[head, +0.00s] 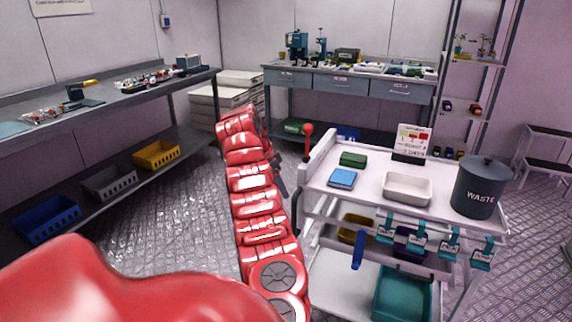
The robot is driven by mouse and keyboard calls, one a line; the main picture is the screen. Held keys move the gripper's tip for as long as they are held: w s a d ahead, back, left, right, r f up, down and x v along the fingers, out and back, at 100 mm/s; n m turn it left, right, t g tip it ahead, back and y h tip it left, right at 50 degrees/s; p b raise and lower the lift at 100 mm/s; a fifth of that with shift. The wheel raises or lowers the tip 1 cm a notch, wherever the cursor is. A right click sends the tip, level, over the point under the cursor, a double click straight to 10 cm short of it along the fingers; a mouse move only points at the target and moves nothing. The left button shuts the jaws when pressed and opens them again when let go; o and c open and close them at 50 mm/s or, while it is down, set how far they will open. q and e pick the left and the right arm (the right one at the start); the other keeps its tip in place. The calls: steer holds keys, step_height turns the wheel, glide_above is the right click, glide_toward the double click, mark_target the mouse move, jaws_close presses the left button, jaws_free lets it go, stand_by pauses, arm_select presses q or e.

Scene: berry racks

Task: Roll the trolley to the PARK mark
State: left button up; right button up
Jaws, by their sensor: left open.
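The white trolley (371,203) stands at the right, with a raised panel at its left end and a red-knobbed lever (308,130) there. My left arm reaches up the middle of the head view, left of the trolley. My left gripper (283,187) shows as a small dark part beside the arm, close to the trolley's left end. It is open; most of it is hidden behind the arm, and I cannot tell whether it touches the trolley. My right gripper is not in view. No PARK mark shows on the visible floor.
The trolley carries a waste bin (480,188), a white tray (407,190), small boxes and lower bins. A long bench (110,105) runs along the left and a drawer bench (345,85) stands behind. A shelf rack (470,105) is at the back right. Floor (170,215) is clear left of my arm.

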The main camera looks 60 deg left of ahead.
arm_select(q)
steer(key=shift+v, duration=1.3)
